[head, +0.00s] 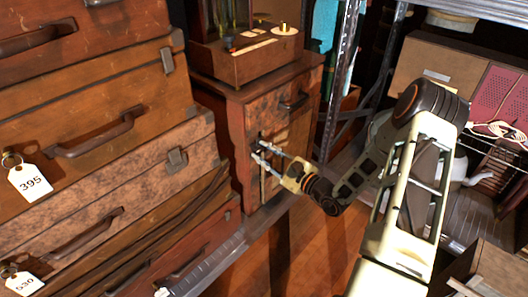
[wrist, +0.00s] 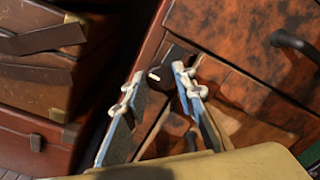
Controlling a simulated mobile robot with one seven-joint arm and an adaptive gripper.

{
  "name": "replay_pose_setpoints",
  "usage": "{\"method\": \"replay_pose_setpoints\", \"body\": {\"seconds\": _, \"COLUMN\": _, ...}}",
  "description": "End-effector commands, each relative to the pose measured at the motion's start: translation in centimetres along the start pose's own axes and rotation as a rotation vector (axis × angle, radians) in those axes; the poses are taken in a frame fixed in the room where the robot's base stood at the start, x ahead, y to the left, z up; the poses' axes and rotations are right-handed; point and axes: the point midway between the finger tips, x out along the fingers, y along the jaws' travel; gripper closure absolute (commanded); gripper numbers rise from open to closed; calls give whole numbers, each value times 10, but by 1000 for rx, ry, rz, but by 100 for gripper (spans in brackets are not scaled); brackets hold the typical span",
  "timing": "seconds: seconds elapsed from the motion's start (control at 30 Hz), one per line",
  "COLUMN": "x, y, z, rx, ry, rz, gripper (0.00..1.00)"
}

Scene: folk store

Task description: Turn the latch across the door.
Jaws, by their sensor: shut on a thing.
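The small wooden cabinet (head: 238,120) stands in the middle of the head view, with a burl-faced door (head: 296,136) below a drawer. The dark latch (head: 261,139) sits at the door's upper left edge. In the wrist view the latch (wrist: 167,67) shows as a dark piece with a small pale mark, between the fingertips. My gripper (head: 262,153) reaches the cabinet front from the right. In the wrist view my gripper (wrist: 157,84) has a finger on each side of the latch and is shut on it. The fingers hide part of the latch and door edge.
Stacked brown suitcases (head: 110,140) with handles and price tags stand close on the left. A black drawer handle (head: 293,102) sticks out above the door. A wooden instrument (head: 245,60) stands on the cabinet. A metal shelf post (head: 340,80) rises to the right.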

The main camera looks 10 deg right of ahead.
Motion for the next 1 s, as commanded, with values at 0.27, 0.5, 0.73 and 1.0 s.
{"method": "replay_pose_setpoints", "body": {"seconds": 0.27, "x": 0, "y": -3, "z": 3, "rx": 204, "ry": 6, "rz": 6, "gripper": 99}}
{"method": "replay_pose_setpoints", "body": {"seconds": 0.5, "x": -1, "y": -4, "z": 3, "rx": 431, "ry": 14, "rz": 13, "gripper": 99}}
{"method": "replay_pose_setpoints", "body": {"seconds": 0.73, "x": 0, "y": -5, "z": 3, "rx": 650, "ry": 21, "rz": 19, "gripper": 99}}
{"method": "replay_pose_setpoints", "body": {"seconds": 1.0, "x": 0, "y": -5, "z": 2, "rx": 905, "ry": 28, "rz": 27, "gripper": 99}}
